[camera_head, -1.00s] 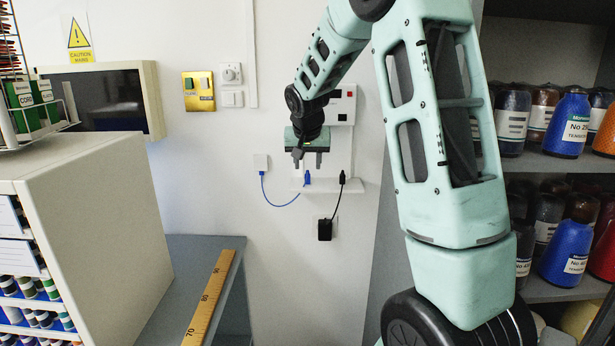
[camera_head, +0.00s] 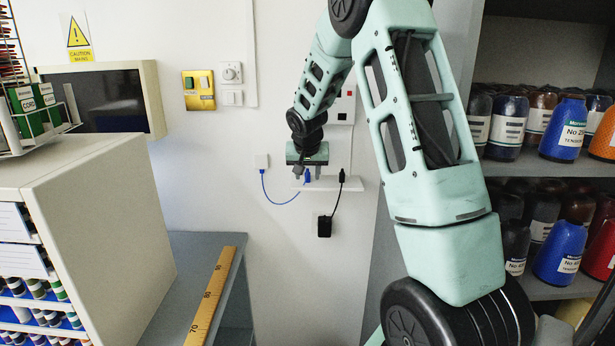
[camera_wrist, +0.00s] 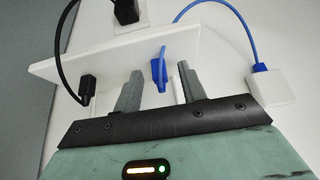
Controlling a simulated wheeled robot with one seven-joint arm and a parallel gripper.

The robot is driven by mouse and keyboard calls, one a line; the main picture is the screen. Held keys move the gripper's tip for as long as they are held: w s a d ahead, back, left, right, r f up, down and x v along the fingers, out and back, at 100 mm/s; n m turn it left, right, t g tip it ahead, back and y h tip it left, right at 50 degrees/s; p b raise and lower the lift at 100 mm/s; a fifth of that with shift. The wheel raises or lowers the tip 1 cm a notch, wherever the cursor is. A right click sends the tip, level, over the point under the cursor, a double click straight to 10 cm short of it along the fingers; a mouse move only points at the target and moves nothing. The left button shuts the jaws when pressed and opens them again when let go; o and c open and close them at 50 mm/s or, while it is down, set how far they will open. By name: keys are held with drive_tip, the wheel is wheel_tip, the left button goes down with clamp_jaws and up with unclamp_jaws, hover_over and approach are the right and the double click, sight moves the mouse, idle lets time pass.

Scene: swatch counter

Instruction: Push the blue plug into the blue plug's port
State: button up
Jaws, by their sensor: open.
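The blue plug (camera_head: 307,175) stands on a small white shelf (camera_head: 335,184) at the wall, with a blue cord. In the wrist view the blue plug (camera_wrist: 158,72) lies between the two spread fingers of my gripper (camera_wrist: 158,84), with a gap on each side. In the head view my gripper (camera_head: 306,171) is right at the plug, pointing down. It is open and holds nothing. The blue plug's port is not clearly visible; a white wall panel (camera_head: 342,150) behind my gripper is partly covered by my arm.
A black plug (camera_head: 342,177) stands on the shelf to the right, its cord running to a black adapter (camera_head: 325,227). The blue cord runs to a white wall box (camera_head: 262,161). A cabinet (camera_head: 110,210) stands left; shelves of bottles (camera_head: 560,140) stand right.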

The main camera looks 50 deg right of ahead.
sight(307, 183)
clamp_jaws()
wheel_tip(307, 183, up, 10)
drive_tip(key=b, duration=0.2)
idle(0.5)
